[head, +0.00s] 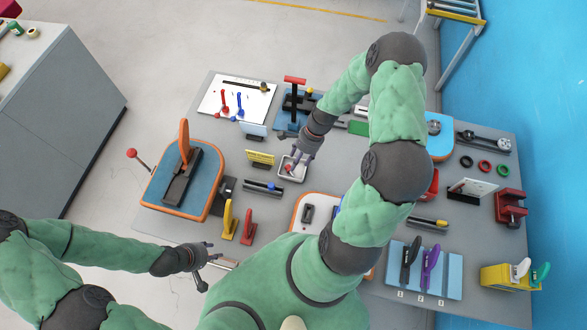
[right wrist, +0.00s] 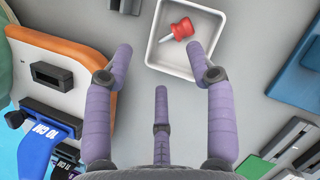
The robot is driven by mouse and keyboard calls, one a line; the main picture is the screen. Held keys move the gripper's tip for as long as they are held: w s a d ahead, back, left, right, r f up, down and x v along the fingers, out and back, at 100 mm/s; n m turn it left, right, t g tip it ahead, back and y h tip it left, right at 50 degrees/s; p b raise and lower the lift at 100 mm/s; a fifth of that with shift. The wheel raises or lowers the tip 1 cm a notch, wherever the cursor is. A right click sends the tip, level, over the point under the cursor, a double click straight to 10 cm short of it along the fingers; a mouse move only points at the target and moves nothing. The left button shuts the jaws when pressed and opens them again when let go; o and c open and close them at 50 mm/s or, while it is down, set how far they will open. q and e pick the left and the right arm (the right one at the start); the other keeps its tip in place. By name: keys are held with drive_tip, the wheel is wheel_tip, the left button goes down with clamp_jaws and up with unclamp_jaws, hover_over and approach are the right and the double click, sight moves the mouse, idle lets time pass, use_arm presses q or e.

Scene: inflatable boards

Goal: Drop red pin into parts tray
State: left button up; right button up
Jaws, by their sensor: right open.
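The red pin (right wrist: 180,29) lies on its side inside the white parts tray (right wrist: 165,62) in the right wrist view. In the head view the tray (head: 301,174) stands near the middle of the table, with the red pin (head: 288,168) showing small in it. My right gripper (right wrist: 160,48) is open and empty, its purple fingers spread, with two fingertips near the tray's near edge in the picture. It also shows above the tray in the head view (head: 293,154). My left gripper (head: 212,252) is apart from the tray, at the table's front left edge, with its fingers spread and nothing between them.
A blue board with orange edging (head: 208,190) bears a black fixture at left. A white panel (head: 237,98) with red and blue tools lies behind.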

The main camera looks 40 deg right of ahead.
drive_tip(key=v, duration=1)
drive_tip(key=shift+d+r, duration=0.2)
drive_tip(key=shift+r, duration=0.1)
drive_tip(key=shift+s+a+f, duration=0.1)
